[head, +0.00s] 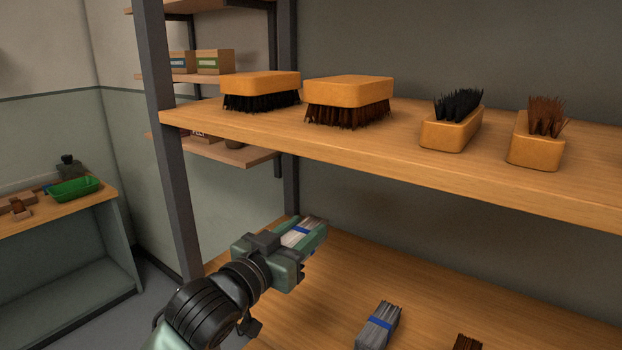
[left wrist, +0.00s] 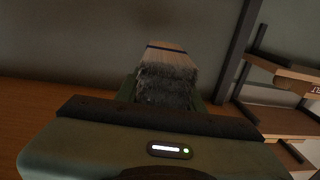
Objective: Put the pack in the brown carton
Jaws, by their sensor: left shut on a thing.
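My left gripper (head: 308,238) is shut on a pack of pale grey bristles with a blue band (head: 299,234), above the left part of the lower shelf. The left wrist view shows the pack (left wrist: 168,80) between the fingers, with a frayed dark grey end towards the camera and a dark band further along. Two small brown cartons stand on a far shelf at the back left, one with a blue label (head: 180,62) and one with a green label (head: 214,62). I cannot tell whether either is the task's carton. My right gripper is not in view.
Another grey pack with a blue band (head: 378,326) and a brown bundle (head: 467,342) stand on the lower shelf (head: 440,295). The upper shelf (head: 420,160) above holds several brushes. A dark post (head: 170,170) stands left of the gripper. A green tray (head: 75,188) sits on a far-left bench.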

